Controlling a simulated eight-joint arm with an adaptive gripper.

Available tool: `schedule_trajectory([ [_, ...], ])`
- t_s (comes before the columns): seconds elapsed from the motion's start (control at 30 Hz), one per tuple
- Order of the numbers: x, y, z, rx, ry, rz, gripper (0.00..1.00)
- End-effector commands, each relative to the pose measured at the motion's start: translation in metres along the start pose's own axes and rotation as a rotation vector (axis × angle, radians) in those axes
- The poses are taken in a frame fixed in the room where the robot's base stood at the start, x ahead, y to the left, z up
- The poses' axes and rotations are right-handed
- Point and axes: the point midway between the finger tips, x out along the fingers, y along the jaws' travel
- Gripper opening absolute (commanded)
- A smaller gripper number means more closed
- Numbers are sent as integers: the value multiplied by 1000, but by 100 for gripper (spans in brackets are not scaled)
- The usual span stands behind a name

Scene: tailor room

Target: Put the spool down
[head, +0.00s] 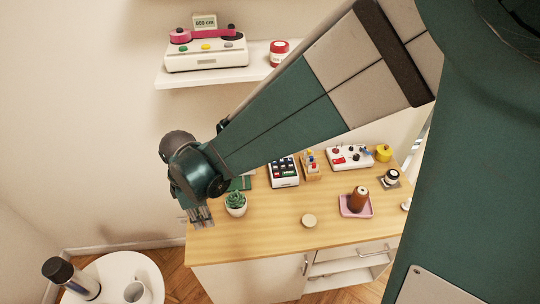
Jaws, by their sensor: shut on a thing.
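My gripper (200,216) points down at the left end of the wooden table (265,233), left of the potted succulent. The fingers look close together, and the spool between them is too small or too hidden to make out. From this view I cannot tell the height of the fingertips above the table. A brown, spool-like thing (358,197) stands upright in a pink tray (345,209) on the right, well away from my gripper.
The succulent (236,204) stands close right of my gripper. A beige disc (309,220) lies near the front edge. Behind are a dark-keyed device (284,172), a small rack (312,167) and a control box (350,157). The table is bare around the disc. A white side table (112,267) stands lower left.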

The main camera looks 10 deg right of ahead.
Motion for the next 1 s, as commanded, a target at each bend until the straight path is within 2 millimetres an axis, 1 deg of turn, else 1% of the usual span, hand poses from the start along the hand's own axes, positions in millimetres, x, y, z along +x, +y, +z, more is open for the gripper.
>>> schedule_trajectory([
  [0.23,-30,-1,0,0,0,0,8],
  [0.47,-28,17,29,-13,0,0,8],
  [0.67,-28,33,61,-29,0,0,8],
  [1.0,-28,60,127,-64,0,1,8],
])
